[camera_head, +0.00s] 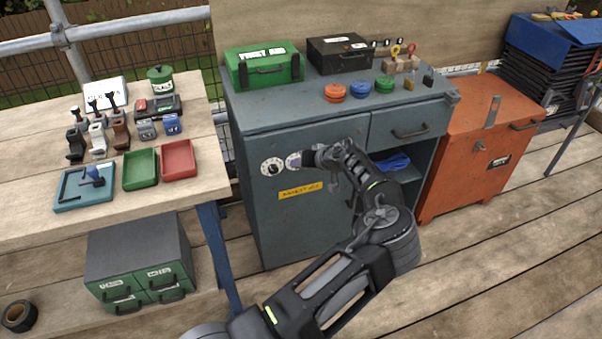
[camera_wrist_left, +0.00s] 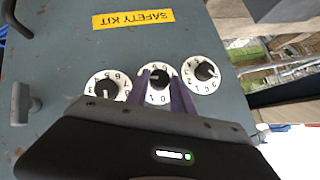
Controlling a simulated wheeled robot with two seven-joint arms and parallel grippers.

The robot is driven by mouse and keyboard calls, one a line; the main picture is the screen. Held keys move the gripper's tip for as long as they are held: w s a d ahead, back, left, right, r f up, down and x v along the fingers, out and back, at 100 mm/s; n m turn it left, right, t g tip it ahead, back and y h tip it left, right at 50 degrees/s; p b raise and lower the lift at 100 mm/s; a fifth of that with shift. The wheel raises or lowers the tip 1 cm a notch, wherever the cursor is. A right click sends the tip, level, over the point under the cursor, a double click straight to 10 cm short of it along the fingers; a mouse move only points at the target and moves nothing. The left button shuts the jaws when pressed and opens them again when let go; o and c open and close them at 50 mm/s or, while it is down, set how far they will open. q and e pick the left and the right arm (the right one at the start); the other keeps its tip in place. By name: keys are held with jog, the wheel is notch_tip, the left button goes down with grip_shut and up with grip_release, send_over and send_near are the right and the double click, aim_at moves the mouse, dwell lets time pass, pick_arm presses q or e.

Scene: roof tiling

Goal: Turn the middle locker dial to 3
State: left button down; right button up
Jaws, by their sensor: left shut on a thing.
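The grey locker (camera_head: 290,228) has a row of white numbered dials with black knobs on its door. In the wrist view the middle dial (camera_wrist_left: 150,97) sits between two other dials, one at the left (camera_wrist_left: 95,82) and one at the right (camera_wrist_left: 212,84). My left gripper (camera_wrist_left: 163,80) is shut on the middle dial's black knob, with a purple finger on each side. The number its pointer faces is not clear to me. In the head view my left gripper (camera_head: 312,158) is at the door and hides part of the dial row; one dial (camera_head: 265,168) shows clear. My right gripper is not in view.
A yellow safety kit label (camera_head: 300,191) is below the dials. A drawer (camera_head: 408,117) is right of the door. A green case (camera_head: 264,65), a black case (camera_head: 338,54) and several round pieces stand on the locker. An orange chest (camera_head: 462,165) is right, a wooden workbench (camera_head: 30,160) left.

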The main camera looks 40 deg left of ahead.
pick_arm(q)
jog(key=shift+d+f+g+b, duration=0.2)
jog(key=shift+g+b, duration=0.1)
jog(key=shift+b, duration=0.15)
jog(key=c, duration=1.1)
grip_release()
jog(key=shift+a, duration=0.15)
jog(key=shift+r, duration=0.1)
jog(key=v, duration=0.7)
jog(key=shift+d, duration=0.4)
jog(key=shift+r, duration=0.1)
